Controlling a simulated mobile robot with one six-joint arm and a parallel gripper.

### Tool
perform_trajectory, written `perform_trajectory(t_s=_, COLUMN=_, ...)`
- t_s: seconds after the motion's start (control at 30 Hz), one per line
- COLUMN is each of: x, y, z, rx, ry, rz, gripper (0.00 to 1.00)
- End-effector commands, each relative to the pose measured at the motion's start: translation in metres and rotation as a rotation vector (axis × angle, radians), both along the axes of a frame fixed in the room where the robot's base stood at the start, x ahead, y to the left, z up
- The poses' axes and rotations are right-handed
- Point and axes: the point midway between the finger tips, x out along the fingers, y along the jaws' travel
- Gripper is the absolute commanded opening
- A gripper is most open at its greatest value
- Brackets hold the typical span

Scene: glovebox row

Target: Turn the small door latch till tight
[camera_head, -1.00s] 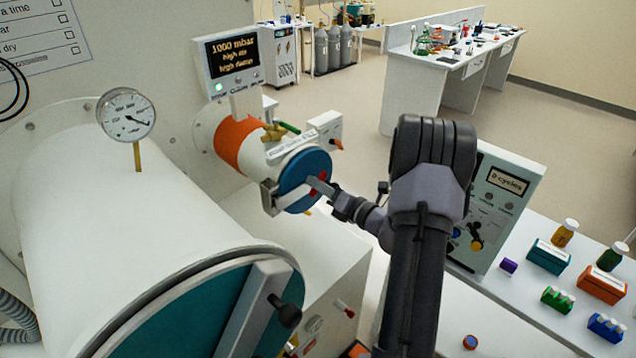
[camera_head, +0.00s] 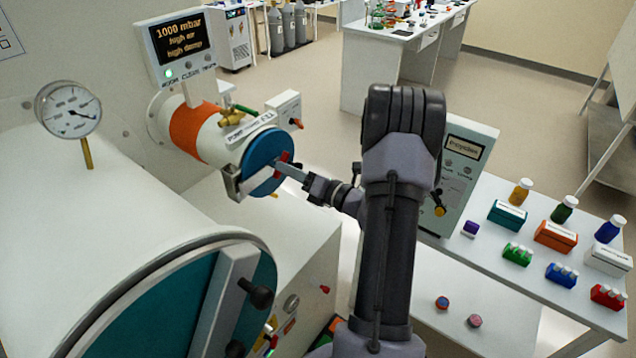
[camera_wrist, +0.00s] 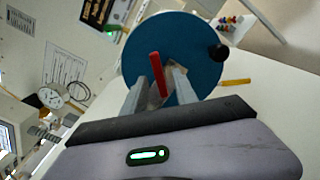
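The small door is a blue round disc (camera_head: 262,150) on the end of the white and orange cylinder. It fills the upper middle of the wrist view (camera_wrist: 195,45), with a black knob (camera_wrist: 219,52) near its right rim. The red latch bar (camera_wrist: 155,68) stands at the disc's middle, nearly upright in the wrist view. My gripper (camera_head: 287,168) reaches the disc from the right. In the wrist view its two fingers (camera_wrist: 164,80) lie either side of the bar's lower part. I cannot tell whether both fingers press on it. The gripper partly covers the latch in the head view.
A large chamber with a teal door (camera_head: 165,310) and black handle fills the lower left. A dial gauge (camera_head: 70,110) and display (camera_head: 182,38) stand above. A pump box (camera_head: 465,180) and a table (camera_head: 480,265) with bottles and boxes are at right.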

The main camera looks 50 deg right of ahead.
Motion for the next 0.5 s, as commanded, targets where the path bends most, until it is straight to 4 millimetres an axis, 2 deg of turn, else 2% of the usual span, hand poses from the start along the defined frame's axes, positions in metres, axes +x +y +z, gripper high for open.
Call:
perform_trajectory(t_s=0.3, x=-0.096, y=-0.009, z=0.000, rx=0.002, ry=0.000, rz=-0.007, gripper=0.35)
perform_trajectory(t_s=0.4, x=-0.119, y=-0.010, z=0.000, rx=0.001, ry=-0.001, rz=-0.005, gripper=0.35)
perform_trajectory(t_s=0.5, x=-0.133, y=-0.011, z=0.000, rx=0.002, ry=0.000, rz=-0.004, gripper=0.35)
